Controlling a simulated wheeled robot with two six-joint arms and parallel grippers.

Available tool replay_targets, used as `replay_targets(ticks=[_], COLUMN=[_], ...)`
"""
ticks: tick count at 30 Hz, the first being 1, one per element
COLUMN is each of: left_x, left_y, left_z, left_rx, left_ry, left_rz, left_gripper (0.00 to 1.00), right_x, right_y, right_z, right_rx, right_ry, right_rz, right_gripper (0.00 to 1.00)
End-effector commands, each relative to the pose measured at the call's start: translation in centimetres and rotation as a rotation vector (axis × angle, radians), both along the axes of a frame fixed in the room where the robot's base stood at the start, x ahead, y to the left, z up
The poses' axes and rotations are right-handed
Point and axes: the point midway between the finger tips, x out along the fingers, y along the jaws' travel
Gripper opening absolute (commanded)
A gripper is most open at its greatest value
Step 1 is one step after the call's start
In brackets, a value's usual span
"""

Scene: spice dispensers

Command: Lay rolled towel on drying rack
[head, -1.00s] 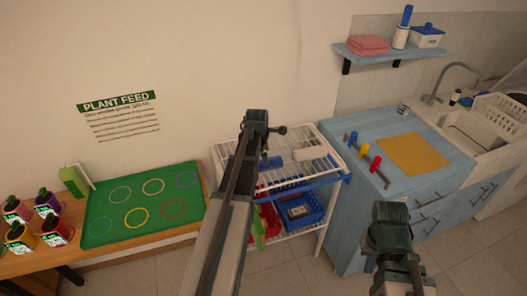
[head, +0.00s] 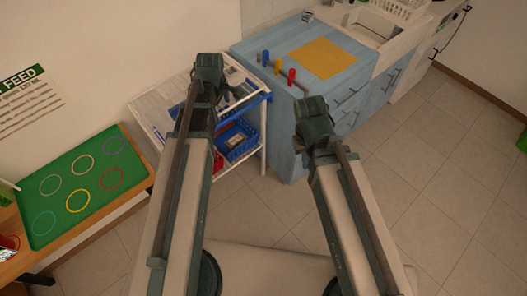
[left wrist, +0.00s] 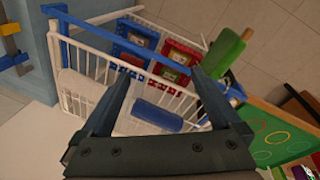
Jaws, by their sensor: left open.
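A blue rolled towel (left wrist: 157,115) lies on the white wire rack (left wrist: 75,62) in the left wrist view. A white roll (left wrist: 84,86) lies on the rack at its left end. My left gripper (left wrist: 161,75) is open and empty, with its two fingers apart above the rack. The blue roll shows between the fingers, lower in the picture; I cannot tell the gap in depth. In the head view my left arm hides much of the rack (head: 150,105). My right arm ends in front of the blue cabinet (head: 265,75); its fingers cannot be made out.
A blue bin (head: 240,140) stands on the rack's lower shelf. A yellow mat (head: 322,58) lies on the cabinet top, beside coloured pegs. A white dish rack (head: 400,8) stands by the sink. A green board (head: 80,190) is at left. The floor at right is clear.

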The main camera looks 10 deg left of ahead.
Motion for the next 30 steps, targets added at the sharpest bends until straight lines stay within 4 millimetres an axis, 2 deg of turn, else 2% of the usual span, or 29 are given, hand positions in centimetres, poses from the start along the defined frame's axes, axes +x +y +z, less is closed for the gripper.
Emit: replay_targets(ticks=[1, 3, 6, 9, 12, 15, 18, 27, 30], left_x=[-2.4, -5.0, -8.7, -12.1, -14.7, -16.3, -17.0, -17.1, -17.1], left_y=[-3.6, -7.3, -11.6, -14.7, -16.6, -17.7, -18.2, -18.3, -18.3], left_z=[-0.1, -0.2, -0.3, -0.3, -0.3, -0.3, -0.3, -0.3, -0.9], left_rx=[0.031, 0.072, 0.121, 0.154, 0.175, 0.187, 0.191, 0.192, 0.192], left_ry=[0.036, 0.085, 0.148, 0.202, 0.242, 0.268, 0.281, 0.284, 0.284], left_rz=[-0.201, -0.479, -0.854, -1.170, -1.412, -1.569, -1.650, -1.672, -1.671], left_gripper=[0.98, 0.98, 0.98, 0.98, 0.98, 0.98, 0.98, 0.98, 0.98], right_x=[0.0, 0.0, 0.0, 0.0, 0.0, 0.0, 0.0, 0.0, 0.0], right_y=[0.0, 0.0, 0.0, 0.0, 0.0, 0.0, 0.0, 0.0, 0.0], right_z=[0.0, 0.0, 0.0, 0.0, 0.0, 0.0, 0.0, 0.0, -0.7], right_rx=[0.000, 0.000, 0.000, 0.000, 0.000, 0.000, 0.000, 0.000, 0.000], right_ry=[0.000, 0.000, 0.000, 0.000, 0.000, 0.000, 0.000, 0.000, 0.000], right_rz=[0.000, 0.000, 0.000, 0.000, 0.000, 0.000, 0.000, 0.000, 0.000], right_gripper=[0.00, 0.00, 0.00, 0.00, 0.00, 0.00, 0.00, 0.00, 0.00])
